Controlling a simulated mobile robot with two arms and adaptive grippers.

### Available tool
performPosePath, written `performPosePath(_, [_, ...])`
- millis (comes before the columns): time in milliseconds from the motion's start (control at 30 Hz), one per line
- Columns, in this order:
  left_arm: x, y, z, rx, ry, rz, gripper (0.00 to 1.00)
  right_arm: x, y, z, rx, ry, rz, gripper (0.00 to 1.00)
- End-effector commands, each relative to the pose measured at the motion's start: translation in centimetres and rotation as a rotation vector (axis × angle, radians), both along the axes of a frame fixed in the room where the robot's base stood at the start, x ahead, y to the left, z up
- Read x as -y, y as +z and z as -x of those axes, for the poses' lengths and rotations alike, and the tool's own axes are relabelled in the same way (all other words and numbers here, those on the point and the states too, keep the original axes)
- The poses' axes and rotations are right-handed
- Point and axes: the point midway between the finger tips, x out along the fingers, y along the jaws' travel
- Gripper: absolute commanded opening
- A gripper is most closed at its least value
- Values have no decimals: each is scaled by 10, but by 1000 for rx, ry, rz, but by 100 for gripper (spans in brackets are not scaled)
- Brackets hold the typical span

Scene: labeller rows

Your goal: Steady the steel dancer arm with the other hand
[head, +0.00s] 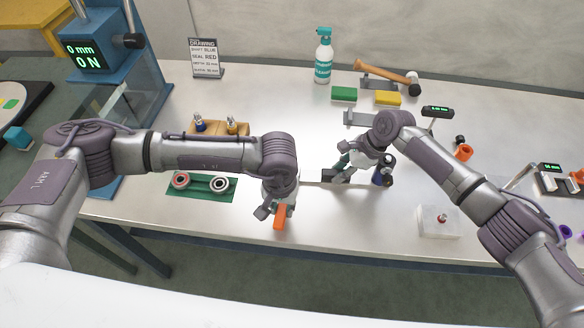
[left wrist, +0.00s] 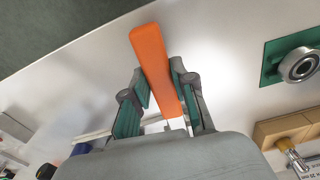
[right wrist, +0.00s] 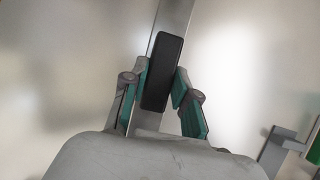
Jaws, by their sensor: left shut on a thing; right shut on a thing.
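A flat steel bar (head: 312,185), which I take for the steel dancer arm, lies low over the bench between my grippers and carries a black block (head: 327,175). In the right wrist view the steel bar (right wrist: 172,18) passes behind the black block (right wrist: 162,72). My right gripper (head: 342,172) has its fingers on either side of that block and is shut on it. My left gripper (head: 278,208) is shut on an orange bar-shaped handle (head: 280,218) near the front edge. The handle (left wrist: 150,60) sticks out past the fingertips in the left wrist view.
A green mat (head: 222,196) with two bearing rings lies to the left, with a wooden block (head: 205,128) behind. A dark blue-grey part (head: 384,172) stands right beside my right gripper. A hammer (head: 385,72), a spray bottle (head: 323,55) and coloured blocks stand farther back.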

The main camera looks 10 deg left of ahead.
Motion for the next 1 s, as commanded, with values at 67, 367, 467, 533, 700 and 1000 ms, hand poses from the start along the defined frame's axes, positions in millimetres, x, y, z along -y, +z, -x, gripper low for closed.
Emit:
performPosePath(67, [2, 0, -1, 2, -3, 4, 0, 3, -8, 5, -11, 3, 12, 0])
performPosePath(367, [2, 0, -2, 2, -4, 4, 0, 2, -8, 5, -11, 3, 11, 0])
performPosePath(467, [2, 0, -3, 3, -5, 4, 0, 2, -8, 5, -11, 3, 11, 0])
performPosePath(533, [2, 0, -5, 3, -5, 4, 0, 2, -8, 5, -11, 3, 11, 0])
performPosePath(700, [3, 0, -9, 3, -8, 5, 0, 2, -8, 5, -11, 3, 11, 0])
performPosePath(1000, [3, 1, -10, 4, -7, 6, 0, 2, -7, 5, -12, 4, 10, 0])
